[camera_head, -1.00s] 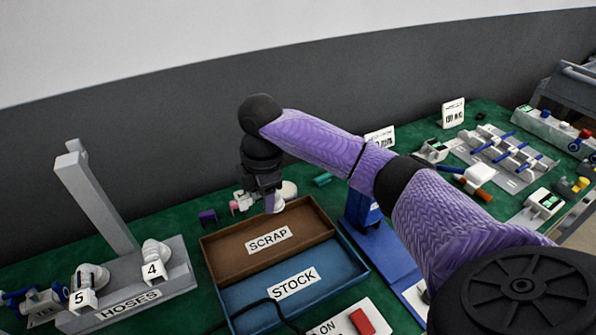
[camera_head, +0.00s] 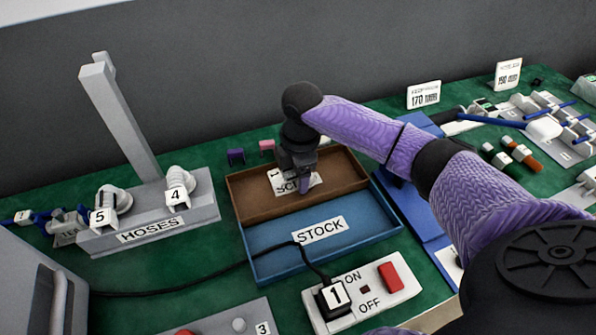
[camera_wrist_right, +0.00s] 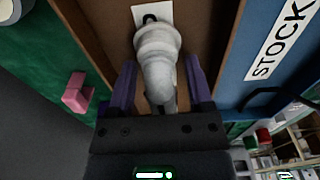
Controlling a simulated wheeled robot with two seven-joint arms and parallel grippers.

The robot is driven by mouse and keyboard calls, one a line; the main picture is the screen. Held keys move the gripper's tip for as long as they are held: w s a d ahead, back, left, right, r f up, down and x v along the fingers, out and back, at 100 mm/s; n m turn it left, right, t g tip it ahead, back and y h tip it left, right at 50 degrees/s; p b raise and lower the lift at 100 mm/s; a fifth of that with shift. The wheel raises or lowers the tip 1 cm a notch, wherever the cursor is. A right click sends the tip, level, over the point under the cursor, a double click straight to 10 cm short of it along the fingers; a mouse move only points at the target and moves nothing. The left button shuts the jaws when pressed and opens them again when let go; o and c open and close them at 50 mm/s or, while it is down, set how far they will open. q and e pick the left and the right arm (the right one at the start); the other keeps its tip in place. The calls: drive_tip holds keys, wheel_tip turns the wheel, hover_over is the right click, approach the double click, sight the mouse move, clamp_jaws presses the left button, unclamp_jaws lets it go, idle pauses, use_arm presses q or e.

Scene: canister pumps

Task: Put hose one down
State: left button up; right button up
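Hose one (camera_wrist_right: 158,60), a pale grey ribbed piece, is between the purple fingers of my right gripper (camera_wrist_right: 160,80) in the right wrist view. The fingers flank it closely and appear shut on it. In the head view my right gripper (camera_head: 304,185) points down into the brown SCRAP tray (camera_head: 345,180), over its label. The hose is mostly hidden there by the gripper. Whether it touches the tray floor, I cannot tell. The blue STOCK tray (camera_head: 365,232) adjoins on the near side. My left gripper is not in view.
The grey HOSES rack (camera_head: 205,205) with hoses 4 (camera_head: 178,182) and 5 (camera_head: 112,200) stands at left. A switch box (camera_head: 372,300) and black cable lie in front. A pink block (camera_head: 267,146) and purple block (camera_head: 236,157) sit behind the trays.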

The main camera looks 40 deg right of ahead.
drive_tip(key=shift+r, duration=0.3)
drive_tip(key=r+p, duration=0.2)
drive_tip(key=r, duration=0.3)
drive_tip(key=r+p, duration=0.3)
drive_tip(key=r, duration=0.2)
drive_tip(key=shift+d+r, duration=0.2)
drive_tip(key=shift+r, duration=0.15)
drive_tip(key=shift+r+p, duration=0.3)
drive_tip(key=shift+r, duration=0.1)
drive_tip(key=shift+s+r, duration=0.1)
drive_tip(key=shift+r, duration=0.05)
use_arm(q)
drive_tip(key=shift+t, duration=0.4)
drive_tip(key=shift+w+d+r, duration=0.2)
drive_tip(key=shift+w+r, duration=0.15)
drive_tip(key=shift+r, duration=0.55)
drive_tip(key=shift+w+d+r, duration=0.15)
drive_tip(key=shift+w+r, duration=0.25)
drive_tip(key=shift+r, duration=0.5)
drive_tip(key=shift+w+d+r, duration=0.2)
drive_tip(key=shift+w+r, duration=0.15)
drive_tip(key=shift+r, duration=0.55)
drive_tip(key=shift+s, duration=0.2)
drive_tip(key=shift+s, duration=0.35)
